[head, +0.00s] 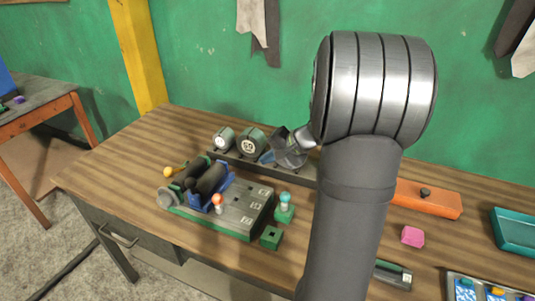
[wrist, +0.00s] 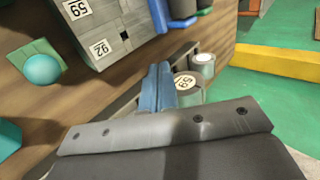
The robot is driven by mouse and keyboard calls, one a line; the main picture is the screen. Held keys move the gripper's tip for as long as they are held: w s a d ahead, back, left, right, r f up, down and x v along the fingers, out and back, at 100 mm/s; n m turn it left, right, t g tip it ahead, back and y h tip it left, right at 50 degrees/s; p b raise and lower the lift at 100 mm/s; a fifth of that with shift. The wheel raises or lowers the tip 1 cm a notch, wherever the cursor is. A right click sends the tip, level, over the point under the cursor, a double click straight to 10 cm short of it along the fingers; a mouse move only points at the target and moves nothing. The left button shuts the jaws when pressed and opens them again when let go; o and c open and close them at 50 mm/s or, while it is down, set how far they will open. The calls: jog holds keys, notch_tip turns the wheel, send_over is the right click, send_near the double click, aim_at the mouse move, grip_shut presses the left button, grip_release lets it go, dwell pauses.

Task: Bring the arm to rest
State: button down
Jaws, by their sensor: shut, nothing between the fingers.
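My gripper (head: 267,157) is partly visible in the head view, to the left of my large arm joint, near the back of the workbench (head: 140,140). Its blue fingers show in the wrist view (wrist: 158,85), pressed together with nothing between them. The fingers appear close to the dark rack and its labelled rolls, but I cannot tell whether they touch. My arm link hides the middle right of the bench.
Labelled rolls (head: 252,141) stand at the bench's back. A grey-green fixture (head: 235,205) and a green block with a teal ball (head: 284,210) lie in front. An orange box (head: 428,198), pink block (head: 412,237) and teal tray (head: 514,232) are right.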

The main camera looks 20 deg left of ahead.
dwell(0.4)
jog(key=x, duration=0.8)
jog(key=a, duration=0.2)
jog(key=a+f, duration=0.1)
jog(key=a, duration=0.1)
jog(key=shift+a+f, duration=0.1)
jog(key=shift+a, duration=0.45)
